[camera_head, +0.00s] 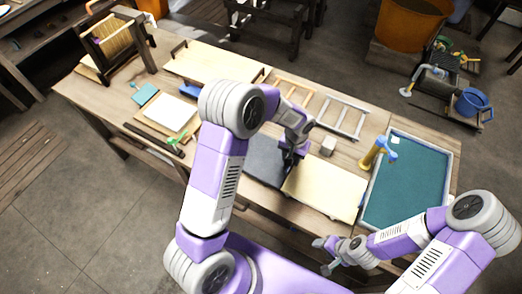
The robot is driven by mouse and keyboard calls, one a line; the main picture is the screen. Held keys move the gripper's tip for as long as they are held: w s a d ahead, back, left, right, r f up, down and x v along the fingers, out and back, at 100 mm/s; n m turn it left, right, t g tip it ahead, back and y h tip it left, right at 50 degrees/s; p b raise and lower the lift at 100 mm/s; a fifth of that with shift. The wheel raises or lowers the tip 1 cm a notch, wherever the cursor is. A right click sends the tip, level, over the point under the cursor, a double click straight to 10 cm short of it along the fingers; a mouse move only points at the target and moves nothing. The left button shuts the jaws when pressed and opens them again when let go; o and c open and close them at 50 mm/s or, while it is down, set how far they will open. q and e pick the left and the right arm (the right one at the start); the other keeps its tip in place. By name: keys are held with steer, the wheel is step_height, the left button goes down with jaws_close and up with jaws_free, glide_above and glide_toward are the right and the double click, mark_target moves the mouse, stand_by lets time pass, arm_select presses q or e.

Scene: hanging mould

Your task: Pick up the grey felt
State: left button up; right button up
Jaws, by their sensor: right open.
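A dark grey sheet, which looks like the grey felt (262,161), lies flat on the wooden table near the middle of the head view. My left arm crosses in front of its left part. My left gripper (290,163) points down at the right side of the sheet; whether it touches the sheet or is open or shut is not clear. My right gripper (322,256) is open and empty, in front of the table's near edge, well short of the sheet.
A pale board (324,188) lies right of the felt. A white sheet (170,112) lies left.

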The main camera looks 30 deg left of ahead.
arm_select(q)
step_height(320, 180, down, 5)
steer(key=shift+a+f, duration=0.15)
steer(key=shift+f, duration=0.05)
steer(key=shift+c, duration=0.3)
jaws_close()
